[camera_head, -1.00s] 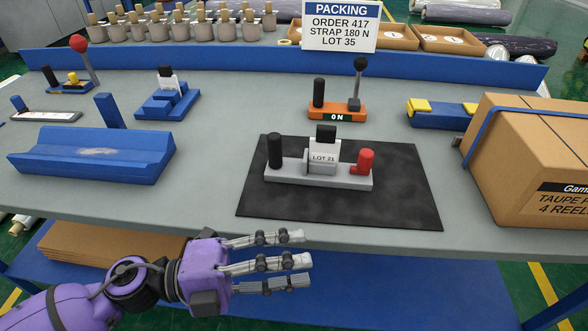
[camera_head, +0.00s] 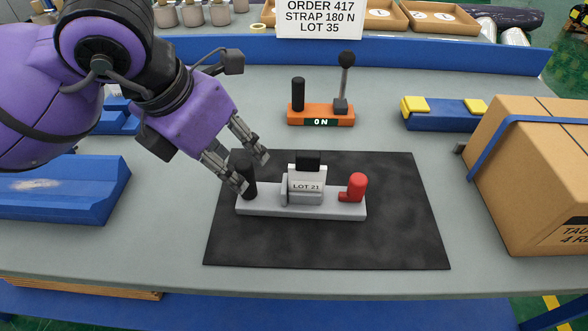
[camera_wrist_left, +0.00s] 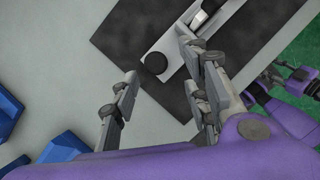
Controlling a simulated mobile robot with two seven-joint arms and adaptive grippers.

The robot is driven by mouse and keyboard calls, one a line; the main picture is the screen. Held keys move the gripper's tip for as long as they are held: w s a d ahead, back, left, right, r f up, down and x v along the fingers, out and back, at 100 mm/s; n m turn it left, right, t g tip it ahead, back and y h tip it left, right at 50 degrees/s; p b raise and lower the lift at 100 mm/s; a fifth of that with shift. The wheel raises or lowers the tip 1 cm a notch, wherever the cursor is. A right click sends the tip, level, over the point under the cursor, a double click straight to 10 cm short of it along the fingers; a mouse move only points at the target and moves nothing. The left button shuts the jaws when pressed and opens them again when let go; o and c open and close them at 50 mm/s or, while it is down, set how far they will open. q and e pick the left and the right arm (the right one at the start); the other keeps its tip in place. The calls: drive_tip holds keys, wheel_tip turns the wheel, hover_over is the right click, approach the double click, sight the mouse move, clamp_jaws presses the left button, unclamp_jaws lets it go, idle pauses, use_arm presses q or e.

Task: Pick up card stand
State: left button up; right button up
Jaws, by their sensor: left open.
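The card stand (camera_head: 265,208) is a long light-grey base lying on a black mat (camera_head: 400,230). It carries a black upright post (camera_head: 249,185) at its left end, a white "LOT 21" card (camera_head: 306,181) in a grey holder with a black top, and a red handle (camera_head: 356,186) at the right. My left gripper (camera_head: 252,172) is open, its fingers spread at the black post. In the left wrist view the post's round black top (camera_wrist_left: 155,63) shows between the open fingers. I cannot tell whether they touch it. A purple arm with grey fingers, likely my right, shows small at that view's right edge.
An orange "ON" base with a lever (camera_head: 321,115) stands behind the mat. A cardboard box (camera_head: 530,190) stands at the right, by a blue block with yellow pads (camera_head: 443,117). A blue cradle (camera_head: 80,190) lies at the left. A sign (camera_head: 320,20) stands at the back.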

sight(245, 175)
use_arm(q)
drive_tip(key=shift+w+a+r, duration=0.1)
drive_tip(key=shift+w+a, duration=0.05)
drive_tip(key=shift+w, duration=0.1)
drive_tip(key=shift+x, duration=1.25)
drive_tip(key=x, duration=0.4)
drive_tip(key=shift+s+a+f, duration=0.2)
drive_tip(key=shift+f, duration=0.15)
drive_tip(key=shift+w+f, duration=0.15)
drive_tip(key=shift+f, duration=0.05)
drive_tip(key=c, duration=1)
clamp_jaws()
use_arm(e)
drive_tip(key=shift+s+d+f+g, duration=0.15)
drive_tip(key=shift+s+f, duration=0.25)
drive_tip(key=shift+s, duration=0.25)
drive_tip(key=shift+s+d+f+g, duration=0.15)
drive_tip(key=shift+s+f, duration=0.2)
drive_tip(key=shift+s, duration=0.25)
